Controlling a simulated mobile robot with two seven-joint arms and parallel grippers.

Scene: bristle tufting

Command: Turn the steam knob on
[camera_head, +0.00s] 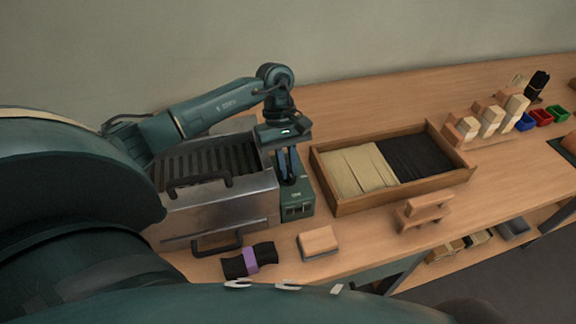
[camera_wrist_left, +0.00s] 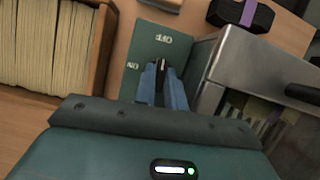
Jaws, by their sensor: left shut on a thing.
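The steam control box (camera_head: 297,203) is a small green block at the right side of the metal steamer (camera_head: 225,205). In the left wrist view its green top (camera_wrist_left: 150,45) carries pale markings, one at the far edge and one at the left. My left gripper (camera_head: 290,180) points down onto this top, and it also shows in the left wrist view (camera_wrist_left: 161,66). Its blue fingers are shut on a dark piece between them, the steam knob (camera_wrist_left: 160,76), which is mostly hidden by the fingers. I cannot read the knob's angle clearly. My right gripper is not in view.
A wooden tray (camera_head: 394,196) of pale and black bristles stands close to the right of the box. A black bundle with a purple band (camera_head: 250,260) and a wooden block (camera_head: 318,242) lie in front. The steamer has dark handles (camera_head: 200,183). Bare table lies behind the tray.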

